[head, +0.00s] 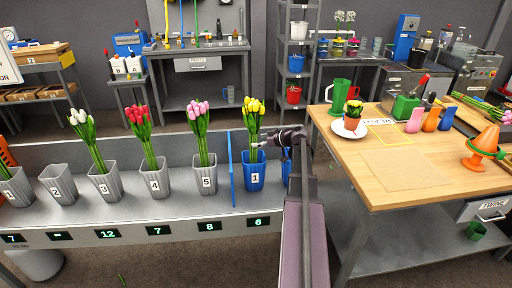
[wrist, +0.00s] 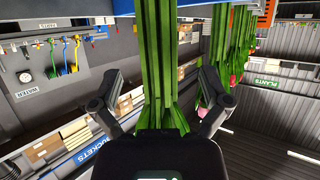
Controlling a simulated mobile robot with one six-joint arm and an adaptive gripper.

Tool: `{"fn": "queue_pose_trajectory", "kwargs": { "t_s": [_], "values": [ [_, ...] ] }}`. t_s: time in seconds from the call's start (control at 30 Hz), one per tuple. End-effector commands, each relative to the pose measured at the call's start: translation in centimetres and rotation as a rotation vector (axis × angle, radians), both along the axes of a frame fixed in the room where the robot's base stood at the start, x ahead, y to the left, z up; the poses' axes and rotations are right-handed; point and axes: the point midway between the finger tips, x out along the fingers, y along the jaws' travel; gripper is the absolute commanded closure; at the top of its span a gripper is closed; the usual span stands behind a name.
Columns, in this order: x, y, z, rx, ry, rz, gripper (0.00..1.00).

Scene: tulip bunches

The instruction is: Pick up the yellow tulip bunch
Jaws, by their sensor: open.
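The yellow tulip bunch (head: 253,112) stands upright in the blue bucket (head: 254,178) marked 1, right of the blue divider. Its yellow heads are up and its green stems go down into the bucket. My gripper (head: 265,143) reaches in from the right at stem height, just above the bucket rim. In the wrist view my gripper (wrist: 160,80) is open, with one dark finger on each side of thick green stems (wrist: 158,50). Gaps show between the stems and both fingers. The flower heads of these stems are hidden in the wrist view.
Grey buckets with pink (head: 201,108), red (head: 140,122) and white tulips (head: 82,117) stand left of the divider (head: 231,170). One grey bucket (head: 57,190) is empty. A wooden workbench (head: 410,178) with a potted plant and coloured items stands to the right.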

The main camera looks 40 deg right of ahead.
Motion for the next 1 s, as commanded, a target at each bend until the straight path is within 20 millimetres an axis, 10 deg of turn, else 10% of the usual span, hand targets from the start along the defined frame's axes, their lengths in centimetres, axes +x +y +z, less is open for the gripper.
{"fn": "queue_pose_trajectory", "kwargs": {
  "t_s": [0.83, 1.0],
  "values": [
    [2.2, 0.9, -1.1, 0.0, 0.0, 0.0, 0.04],
    [2.2, 0.9, -1.1, 0.0, 0.0, 0.0, 0.51]
  ]
}}
